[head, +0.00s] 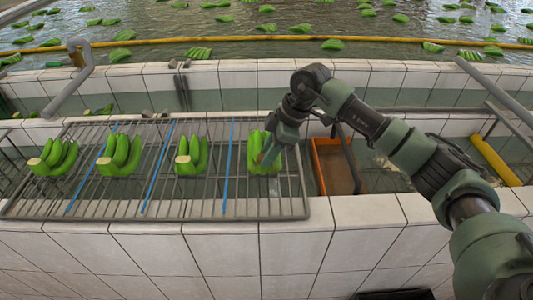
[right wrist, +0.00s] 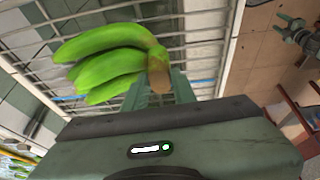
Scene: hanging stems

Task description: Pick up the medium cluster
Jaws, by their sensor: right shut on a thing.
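Green banana clusters sit in a row on a wire rack (head: 150,207), split by blue strips. One is at the far left (head: 55,158), one second from left (head: 118,156), one third (head: 191,156). The rightmost cluster (head: 256,153) is partly hidden by my right gripper (head: 270,157). In the right wrist view my right gripper (right wrist: 161,88) is shut on the brown stem end of this cluster (right wrist: 105,62), whose green fingers point left. Whether it touches the rack is not clear. The sizes look close, so I cannot tell which is the medium one. My left gripper is out of view.
An orange bin (head: 335,166) stands just right of the rack. A white tiled ledge (head: 365,211) runs along the front. Behind the rack is a tiled wall, then water with floating green bananas and a yellow pipe (head: 240,39). Another yellow bar (head: 494,160) lies at the right.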

